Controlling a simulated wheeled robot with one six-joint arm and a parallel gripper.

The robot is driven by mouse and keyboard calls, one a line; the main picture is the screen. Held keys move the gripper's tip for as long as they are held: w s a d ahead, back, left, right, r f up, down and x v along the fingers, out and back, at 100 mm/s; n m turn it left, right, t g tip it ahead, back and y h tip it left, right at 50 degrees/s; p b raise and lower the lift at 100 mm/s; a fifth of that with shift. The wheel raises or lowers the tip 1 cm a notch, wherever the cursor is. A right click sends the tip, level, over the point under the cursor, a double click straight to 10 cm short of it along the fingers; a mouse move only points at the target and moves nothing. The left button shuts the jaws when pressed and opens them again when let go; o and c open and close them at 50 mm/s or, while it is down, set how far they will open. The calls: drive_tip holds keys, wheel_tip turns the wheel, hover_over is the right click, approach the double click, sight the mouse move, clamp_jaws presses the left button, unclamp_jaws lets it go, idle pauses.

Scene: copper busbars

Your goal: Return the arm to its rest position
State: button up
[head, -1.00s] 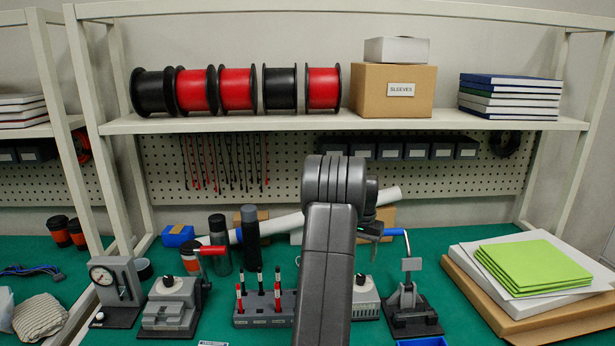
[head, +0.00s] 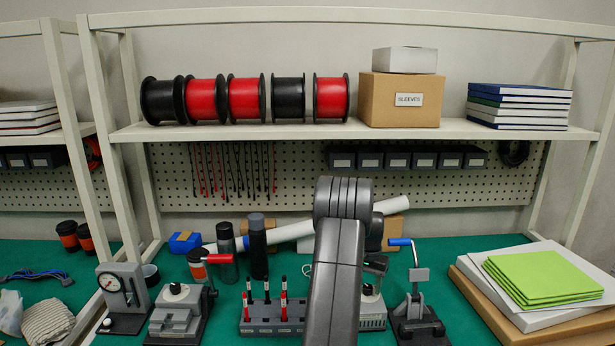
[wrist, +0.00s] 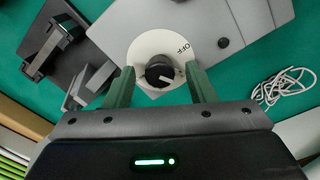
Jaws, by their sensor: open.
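My arm (head: 338,260) rises from the bottom of the head view and bends over at the top. My gripper (wrist: 158,80) shows in the wrist view with its two green fingers apart and nothing held between them. Beyond the fingers, between them in the picture, is a black knob (wrist: 161,73) on a white disc marked OFF. I cannot tell how near the fingertips are to it. In the head view my arm hides part of the gripper and the grey device (head: 371,311) below it.
A press with a blue handle (head: 400,242) stands just right of my arm. A rack of red and black pens (head: 272,326) is to its left. A shelf (head: 300,131) with spools spans above. A pale cord (wrist: 282,90) lies nearby.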

wheel_tip(320, 180, up, 13)
wheel_tip(320, 180, down, 13)
drive_tip(key=shift+f, duration=0.2)
drive_tip(key=shift+r+n, duration=0.2)
drive_tip(key=shift+n, duration=0.2)
drive_tip(key=n+p, duration=0.2)
drive_tip(key=n, duration=0.2)
drive_tip(key=shift+r+n, duration=0.1)
drive_tip(key=shift+n, duration=0.3)
drive_tip(key=n+p, duration=0.3)
drive_tip(key=n, duration=0.3)
drive_tip(key=shift+p, duration=0.35)
wheel_tip(320, 180, up, 8)
drive_tip(key=shift+s+a+f+b, duration=0.1)
drive_tip(key=shift+b, duration=0.75)
